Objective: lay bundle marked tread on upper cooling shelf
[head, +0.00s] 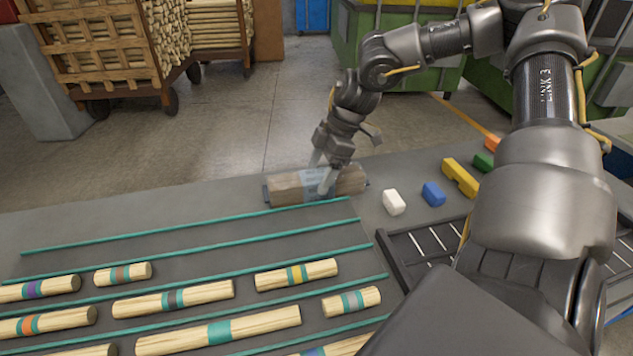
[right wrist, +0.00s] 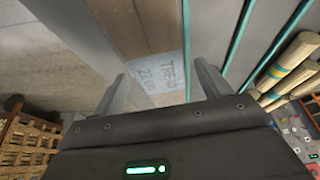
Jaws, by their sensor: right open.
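A brown wooden bundle (head: 287,189) with a pale wrap around its middle lies at the far edge of the grey worktop. In the right wrist view the bundle (right wrist: 136,22) carries a light label (right wrist: 160,76) with lettering that looks like "TREAD", partly hidden. My right gripper (head: 325,184) points down over the bundle's wrapped middle. Its two open fingers (right wrist: 160,80) stand on either side of the label in the right wrist view; I cannot tell if they touch it. My left gripper is not in view. I cannot make out an upper cooling shelf for sure.
Several banded turned rods (head: 220,331) lie between teal strips on the worktop. White (head: 394,202), blue (head: 433,193), yellow (head: 460,177) and green blocks sit right of the bundle. A dark slatted rack (head: 425,241) is at right. A wooden cart (head: 105,50) stands behind.

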